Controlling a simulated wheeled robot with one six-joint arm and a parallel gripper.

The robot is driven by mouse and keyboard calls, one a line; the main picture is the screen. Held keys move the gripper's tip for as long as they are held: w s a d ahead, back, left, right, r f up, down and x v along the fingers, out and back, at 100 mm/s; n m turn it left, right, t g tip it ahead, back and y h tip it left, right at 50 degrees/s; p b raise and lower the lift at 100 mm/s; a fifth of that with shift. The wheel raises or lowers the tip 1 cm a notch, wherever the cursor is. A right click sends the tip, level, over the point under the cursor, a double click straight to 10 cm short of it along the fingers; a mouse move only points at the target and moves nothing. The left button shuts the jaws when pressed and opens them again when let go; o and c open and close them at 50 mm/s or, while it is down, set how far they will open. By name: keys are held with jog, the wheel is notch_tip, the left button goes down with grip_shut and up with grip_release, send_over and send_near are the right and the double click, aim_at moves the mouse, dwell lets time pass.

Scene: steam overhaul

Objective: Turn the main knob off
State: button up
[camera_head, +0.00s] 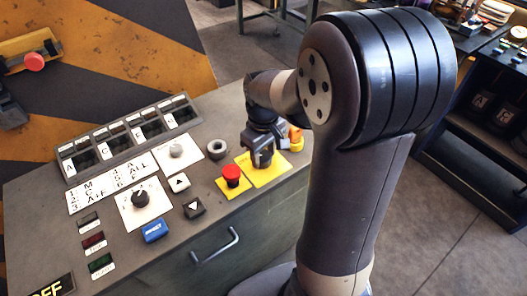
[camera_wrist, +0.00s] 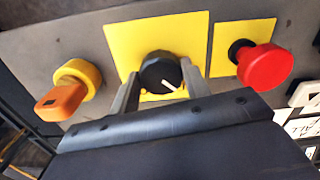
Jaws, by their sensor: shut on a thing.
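The main knob (camera_wrist: 158,70) is a round black knob with a white pointer line, on a yellow plate (camera_wrist: 140,30). In the wrist view the line slants toward the lower right. My gripper (camera_wrist: 160,85) has one finger on each side of the knob and is shut on it. In the head view my gripper (camera_head: 262,158) points down over the yellow plate (camera_head: 267,178), and it hides the knob there.
A red mushroom button (camera_head: 232,175) stands close to the left of my gripper; it also shows in the wrist view (camera_wrist: 265,67). An orange switch with a yellow collar (camera_head: 296,138) is just to the right. Further left are a black dial (camera_head: 140,198) and a blue button (camera_head: 154,230).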

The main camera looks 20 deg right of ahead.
aim_at(264, 156)
jog(key=shift+n, duration=0.3)
jog(key=o, duration=1)
jog(key=shift+r, duration=0.1)
notch_tip(264, 156, up, 11)
jog(key=shift+f, duration=0.15)
notch_tip(264, 156, down, 11)
dwell(0.7)
